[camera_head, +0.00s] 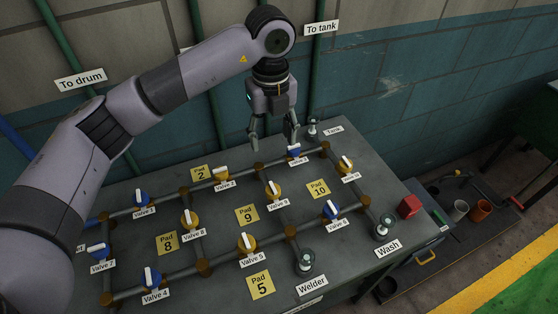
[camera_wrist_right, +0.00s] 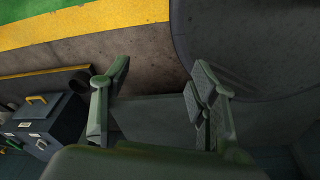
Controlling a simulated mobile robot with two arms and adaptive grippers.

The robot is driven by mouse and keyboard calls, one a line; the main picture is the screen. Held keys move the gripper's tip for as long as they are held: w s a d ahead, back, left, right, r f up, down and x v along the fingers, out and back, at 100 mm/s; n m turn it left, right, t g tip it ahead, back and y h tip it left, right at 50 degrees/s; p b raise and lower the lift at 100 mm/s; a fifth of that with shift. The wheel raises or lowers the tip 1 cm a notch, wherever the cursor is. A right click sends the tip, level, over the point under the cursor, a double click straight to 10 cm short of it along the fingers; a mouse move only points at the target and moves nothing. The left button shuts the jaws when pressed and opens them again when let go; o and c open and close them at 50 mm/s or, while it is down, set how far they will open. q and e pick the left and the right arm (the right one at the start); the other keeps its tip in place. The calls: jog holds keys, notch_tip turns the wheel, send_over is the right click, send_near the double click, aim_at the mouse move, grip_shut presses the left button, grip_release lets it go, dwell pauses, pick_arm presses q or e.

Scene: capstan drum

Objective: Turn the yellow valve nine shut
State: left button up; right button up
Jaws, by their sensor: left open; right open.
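The yellow valve nine (camera_head: 273,190) sits on a pipe run in the middle of the table, just right of the Pad 9 card (camera_head: 247,214). Its white handle looks roughly in line with its pipe; its label is too small to read surely. My left gripper (camera_head: 273,137) points down, open and empty, above the back of the table. In the picture it is above valve nine and apart from it. My right gripper (camera_wrist_right: 160,75) shows open and empty in the right wrist view, over the floor; it is not in the head view.
Yellow valve 8 (camera_head: 190,218), yellow valve 5 (camera_head: 247,241) and a blue valve (camera_head: 294,149) stand around on the pipe grid. Upright fittings stand near the Welder (camera_head: 305,262) and Wash (camera_head: 383,228) labels.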

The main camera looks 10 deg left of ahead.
pick_arm(q)
jog(key=s, duration=0.1)
jog(key=p, duration=0.3)
send_over(273, 187)
notch_tip(273, 187, down, 8)
jog(key=shift+s+r, duration=0.1)
jog(key=shift+r, duration=0.15)
notch_tip(273, 187, down, 5)
jog(key=shift+f+p, duration=0.15)
jog(key=shift+p, duration=0.35)
notch_tip(273, 187, down, 3)
jog(key=shift+f+p, duration=0.2)
jog(key=shift+p, duration=0.15)
jog(key=shift+f, duration=0.35)
pick_arm(e)
jog(key=s+r, duration=0.4)
jog(key=s, duration=0.1)
jog(key=shift+s+r+g, duration=0.2)
jog(key=shift+g, duration=0.1)
jog(key=shift+a, duration=0.1)
